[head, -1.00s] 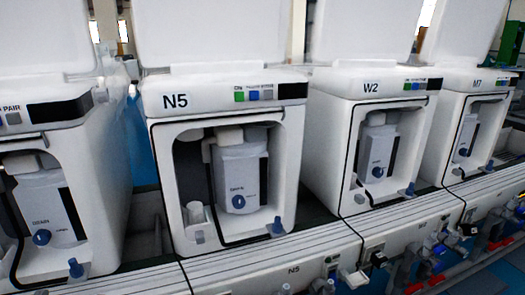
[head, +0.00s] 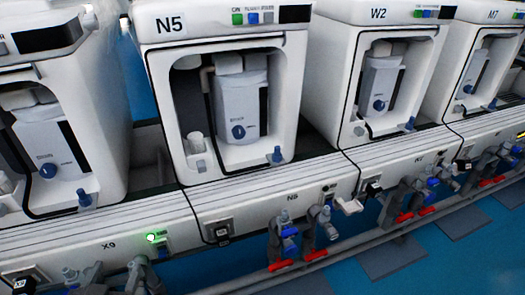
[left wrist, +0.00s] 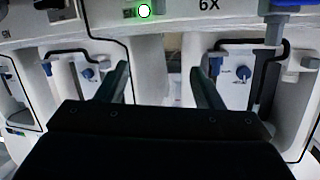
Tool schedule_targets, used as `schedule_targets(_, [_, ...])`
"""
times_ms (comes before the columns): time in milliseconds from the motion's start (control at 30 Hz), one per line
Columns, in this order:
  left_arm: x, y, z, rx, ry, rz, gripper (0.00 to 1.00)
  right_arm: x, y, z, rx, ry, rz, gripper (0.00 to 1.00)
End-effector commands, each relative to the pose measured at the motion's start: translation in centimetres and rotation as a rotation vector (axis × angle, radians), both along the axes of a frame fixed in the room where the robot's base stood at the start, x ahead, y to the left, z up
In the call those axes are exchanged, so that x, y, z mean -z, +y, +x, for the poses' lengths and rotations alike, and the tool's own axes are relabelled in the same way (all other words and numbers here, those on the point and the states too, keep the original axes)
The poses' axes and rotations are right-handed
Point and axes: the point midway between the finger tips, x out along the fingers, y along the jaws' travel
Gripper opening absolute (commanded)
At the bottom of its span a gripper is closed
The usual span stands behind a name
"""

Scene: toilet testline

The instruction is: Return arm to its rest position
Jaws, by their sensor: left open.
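My left gripper (left wrist: 158,72) shows in the left wrist view, with its two dark fingers apart and nothing between them. It points toward the white test units, which appear upside down there. A lit green indicator (left wrist: 144,10) shows at the top of that view, beside the X9 label. The same green indicator (head: 151,237) shows in the head view on the front panel at lower left. I cannot make out either gripper in the head view. My right gripper is in neither view.
White test units, including N5 (head: 225,95) and W2 (head: 378,75), stand in a row on a long bench front (head: 250,205). Valves (head: 290,235) and pipes with red handles (head: 420,213) stick out below it. Blue floor (head: 350,275) is open in front.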

Motion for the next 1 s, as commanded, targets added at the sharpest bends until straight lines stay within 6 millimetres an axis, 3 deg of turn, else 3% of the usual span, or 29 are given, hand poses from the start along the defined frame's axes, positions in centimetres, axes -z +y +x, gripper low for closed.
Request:
schedule_targets(267, [5.7,0.6,-2.9,-0.041,0.316,-0.033,0.61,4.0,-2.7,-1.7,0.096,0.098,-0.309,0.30])
schedule_targets(500, [9.9,0.9,-6.6,-0.075,0.588,-0.061,0.61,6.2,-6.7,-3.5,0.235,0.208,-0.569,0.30])
schedule_targets(900, [13.9,1.0,-13.6,-0.126,0.986,-0.096,0.61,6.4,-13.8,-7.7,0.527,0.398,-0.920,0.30])
schedule_targets(1000, [14.1,1.3,-12.7,-0.126,0.993,-0.100,0.61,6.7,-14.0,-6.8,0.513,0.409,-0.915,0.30])
